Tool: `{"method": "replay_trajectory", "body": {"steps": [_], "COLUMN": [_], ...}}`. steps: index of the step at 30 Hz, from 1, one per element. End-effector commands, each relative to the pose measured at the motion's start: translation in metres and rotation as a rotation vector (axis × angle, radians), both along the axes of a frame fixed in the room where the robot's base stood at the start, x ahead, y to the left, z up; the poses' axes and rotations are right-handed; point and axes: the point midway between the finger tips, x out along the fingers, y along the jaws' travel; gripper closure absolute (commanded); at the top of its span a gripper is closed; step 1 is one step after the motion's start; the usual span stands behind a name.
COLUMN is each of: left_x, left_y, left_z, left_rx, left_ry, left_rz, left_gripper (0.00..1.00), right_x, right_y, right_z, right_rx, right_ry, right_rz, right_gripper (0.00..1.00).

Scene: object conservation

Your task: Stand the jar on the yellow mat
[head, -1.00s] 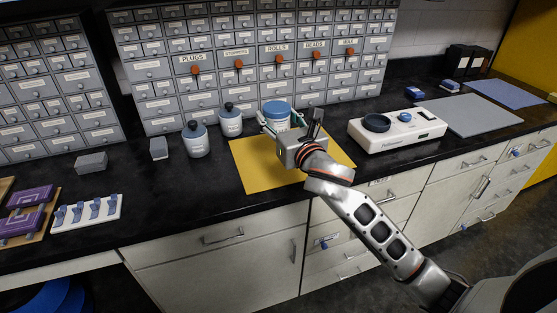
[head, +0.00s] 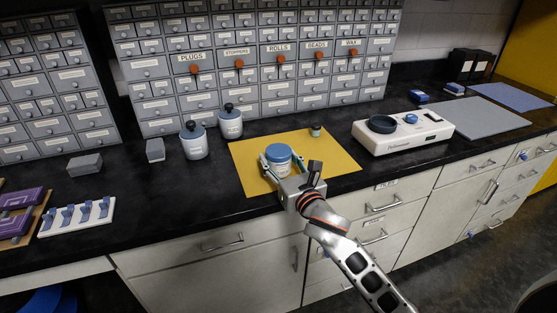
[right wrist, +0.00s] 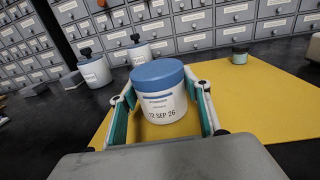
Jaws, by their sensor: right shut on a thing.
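The white jar with a blue lid (head: 279,155) is upright between the fingers of my right gripper (head: 280,166), over the front part of the yellow mat (head: 253,152). In the right wrist view the jar (right wrist: 162,92) shows a printed label with a date, and the green finger pads flank it on both sides. My right gripper is shut on the jar. The jar's base is partly hidden, so I cannot tell whether it touches the mat. My left gripper is not in view.
Drawer cabinets (head: 260,60) rise behind. The mat's right part is bare.

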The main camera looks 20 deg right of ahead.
Motion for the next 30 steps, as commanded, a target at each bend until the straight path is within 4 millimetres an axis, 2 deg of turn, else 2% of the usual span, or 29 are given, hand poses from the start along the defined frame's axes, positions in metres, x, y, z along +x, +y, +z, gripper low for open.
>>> {"method": "replay_trajectory", "body": {"steps": [8,9,10,22,26,30], "left_x": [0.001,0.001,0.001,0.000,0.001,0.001], "left_y": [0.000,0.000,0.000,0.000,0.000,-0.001], "left_z": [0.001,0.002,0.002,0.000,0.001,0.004], "left_rx": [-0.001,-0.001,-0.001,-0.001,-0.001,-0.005], "left_ry": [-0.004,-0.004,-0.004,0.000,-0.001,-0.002], "left_rz": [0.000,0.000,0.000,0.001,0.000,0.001], "left_gripper": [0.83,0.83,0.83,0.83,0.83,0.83], "right_x": [0.000,0.000,0.000,0.000,-0.015,-0.042], "right_y": [0.000,0.000,0.000,0.000,-0.002,-0.004], "right_z": [-0.001,-0.001,-0.001,0.003,0.001,0.001], "right_rx": [-0.002,-0.001,-0.001,0.001,-0.003,-0.002], "right_ry": [-0.002,-0.001,-0.001,-0.002,0.000,0.000], "right_rz": [0.000,0.000,0.000,0.000,0.000,0.001], "right_gripper": [0.79,0.42,0.36,0.36,0.36,0.36]}}
